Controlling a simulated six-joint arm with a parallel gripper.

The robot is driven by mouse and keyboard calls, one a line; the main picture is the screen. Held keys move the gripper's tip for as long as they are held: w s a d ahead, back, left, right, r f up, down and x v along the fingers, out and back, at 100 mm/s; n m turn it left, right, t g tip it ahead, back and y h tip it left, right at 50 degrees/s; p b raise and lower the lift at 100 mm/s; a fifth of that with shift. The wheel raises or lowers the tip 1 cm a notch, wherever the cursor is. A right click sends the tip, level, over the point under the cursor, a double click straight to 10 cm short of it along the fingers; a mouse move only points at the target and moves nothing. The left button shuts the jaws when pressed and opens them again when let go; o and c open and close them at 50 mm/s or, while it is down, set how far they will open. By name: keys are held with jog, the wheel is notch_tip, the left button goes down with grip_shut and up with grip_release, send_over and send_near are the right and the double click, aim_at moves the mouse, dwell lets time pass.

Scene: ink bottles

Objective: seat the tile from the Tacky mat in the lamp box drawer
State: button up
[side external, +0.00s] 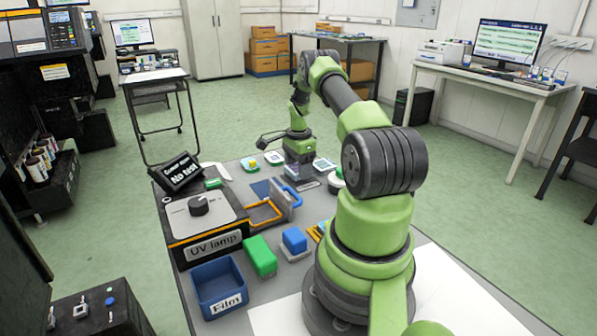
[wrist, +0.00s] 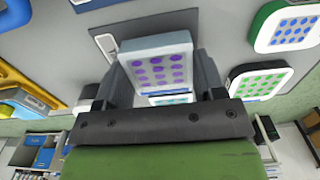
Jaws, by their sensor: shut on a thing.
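My gripper (side external: 301,176) is low over the table, right of the lamp box (side external: 205,215) labelled "UV lamp". In the wrist view my gripper (wrist: 160,80) is shut on a white tile (wrist: 155,48) with purple dots and a blue stripe, held between the fingers. A second face with teal dots (wrist: 170,99) shows just below it, partly hidden. I cannot make out a Tacky mat label.
A blue-dotted tile (wrist: 287,27) and a green-dotted tile (wrist: 262,82) lie at the right in the wrist view. A blue "Film" bin (side external: 220,287), a green block (side external: 260,257) and a blue block (side external: 294,240) stand near the front. A black sign (side external: 180,172) stands behind the lamp box.

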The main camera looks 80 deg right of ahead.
notch_tip(320, 180, up, 7)
jog(key=shift+w+a+r, duration=0.4)
jog(key=shift+a+r, duration=0.2)
jog(key=shift+r, duration=0.1)
jog(key=w+a+f, duration=0.1)
jog(key=w+a, duration=0.3)
jog(key=a, duration=0.6)
send_near(261, 214)
jog(key=shift+d+f, duration=0.15)
jog(key=shift+d, duration=0.15)
jog(key=shift+a+f, duration=0.2)
jog(key=shift+a, duration=0.15)
jog(key=shift+f, duration=2.45)
jog(key=shift+f, duration=0.65)
